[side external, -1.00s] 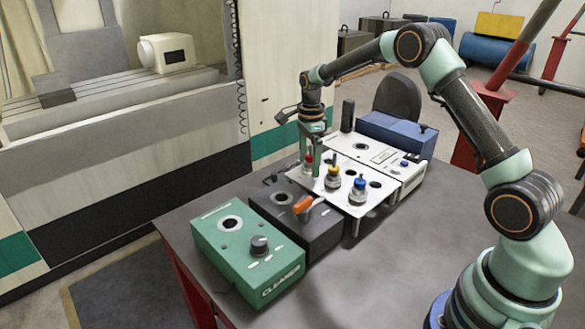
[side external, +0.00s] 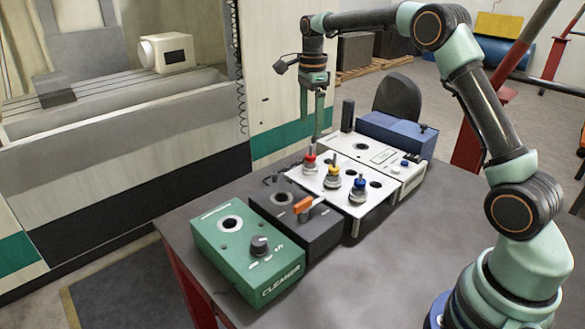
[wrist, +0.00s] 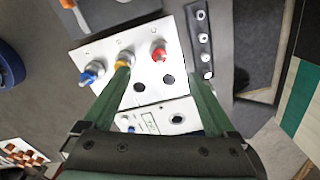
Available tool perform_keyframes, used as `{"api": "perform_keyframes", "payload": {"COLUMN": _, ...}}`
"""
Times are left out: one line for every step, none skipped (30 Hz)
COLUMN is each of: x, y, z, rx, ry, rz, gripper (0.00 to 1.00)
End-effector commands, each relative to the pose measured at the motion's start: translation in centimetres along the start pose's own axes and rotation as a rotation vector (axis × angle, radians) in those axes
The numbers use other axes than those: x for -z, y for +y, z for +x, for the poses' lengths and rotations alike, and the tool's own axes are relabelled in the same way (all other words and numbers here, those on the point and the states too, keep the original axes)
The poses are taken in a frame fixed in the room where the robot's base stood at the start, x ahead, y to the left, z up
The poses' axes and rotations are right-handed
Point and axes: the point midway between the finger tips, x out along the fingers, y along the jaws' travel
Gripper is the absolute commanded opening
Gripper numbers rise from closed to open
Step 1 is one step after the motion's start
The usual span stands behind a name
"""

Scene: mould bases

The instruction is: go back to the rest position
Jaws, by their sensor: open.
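My gripper (side external: 312,128) is open and empty, pointing down in the air above the back left of the white plate. Its two green fingers also show apart in the wrist view (wrist: 162,74). The white plate (side external: 322,198) holds a red-topped piece (side external: 310,160), a yellow-topped piece (side external: 333,177) and a blue-topped piece (side external: 358,189), all upright in a row. In the wrist view the red (wrist: 158,52), yellow (wrist: 124,59) and blue (wrist: 90,75) pieces stand beyond the fingertips. Two empty dark holes show in the plate.
A green cleaner box (side external: 222,254) and a dark box with an orange lever (side external: 312,236) stand left of the plate. A white box (side external: 386,156) and a blue box (side external: 395,128) stand behind it. The front right of the table (side external: 415,245) is clear. A machine stands at left.

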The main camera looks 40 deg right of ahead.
Motion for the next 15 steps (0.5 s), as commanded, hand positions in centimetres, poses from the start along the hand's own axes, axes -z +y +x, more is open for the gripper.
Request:
{"api": "perform_keyframes", "payload": {"x": 0.0, "y": 0.0, "z": -0.1, "rx": 0.000, "ry": 0.000, "rz": 0.000, "gripper": 0.92}}
{"api": "perform_keyframes", "payload": {"x": 0.0, "y": 0.0, "z": -0.1, "rx": 0.000, "ry": 0.000, "rz": 0.000, "gripper": 0.92}}
{"api": "perform_keyframes", "payload": {"x": 0.0, "y": 0.0, "z": -0.2, "rx": 0.000, "ry": 0.000, "rz": 0.000, "gripper": 0.92}}
{"api": "perform_keyframes", "payload": {"x": 0.0, "y": 0.0, "z": -0.1, "rx": 0.000, "ry": 0.000, "rz": 0.000, "gripper": 0.92}}
{"api": "perform_keyframes", "payload": {"x": 0.0, "y": 0.0, "z": -0.1, "rx": 0.000, "ry": 0.000, "rz": 0.000, "gripper": 0.92}}
{"api": "perform_keyframes", "payload": {"x": 0.0, "y": 0.0, "z": -0.1, "rx": -0.001, "ry": 0.000, "rz": 0.000, "gripper": 0.92}}
{"api": "perform_keyframes", "payload": {"x": 0.0, "y": 0.0, "z": -0.1, "rx": 0.000, "ry": 0.000, "rz": 0.000, "gripper": 0.92}}
{"api": "perform_keyframes", "payload": {"x": 0.0, "y": 0.0, "z": -0.1, "rx": 0.000, "ry": 0.000, "rz": 0.000, "gripper": 0.92}}
{"api": "perform_keyframes", "payload": {"x": 0.0, "y": 0.0, "z": -0.1, "rx": 0.000, "ry": 0.000, "rz": 0.000, "gripper": 0.92}}
{"api": "perform_keyframes", "payload": {"x": 0.0, "y": 0.0, "z": -0.2, "rx": 0.000, "ry": 0.000, "rz": -0.002, "gripper": 0.92}}
{"api": "perform_keyframes", "payload": {"x": 0.0, "y": 0.1, "z": -0.2, "rx": 0.002, "ry": 0.000, "rz": -0.007, "gripper": 0.92}}
{"api": "perform_keyframes", "payload": {"x": -0.1, "y": 0.2, "z": -0.5, "rx": 0.006, "ry": -0.001, "rz": -0.020, "gripper": 0.92}}
{"api": "perform_keyframes", "payload": {"x": -0.2, "y": 0.4, "z": -0.7, "rx": 0.010, "ry": -0.002, "rz": -0.037, "gripper": 0.92}}
{"api": "perform_keyframes", "payload": {"x": -0.3, "y": 0.6, "z": -1.1, "rx": 0.017, "ry": -0.003, "rz": -0.059, "gripper": 0.92}}
{"api": "perform_keyframes", "payload": {"x": -0.4, "y": 1.1, "z": -1.6, "rx": 0.027, "ry": -0.004, "rz": -0.098, "gripper": 0.92}}
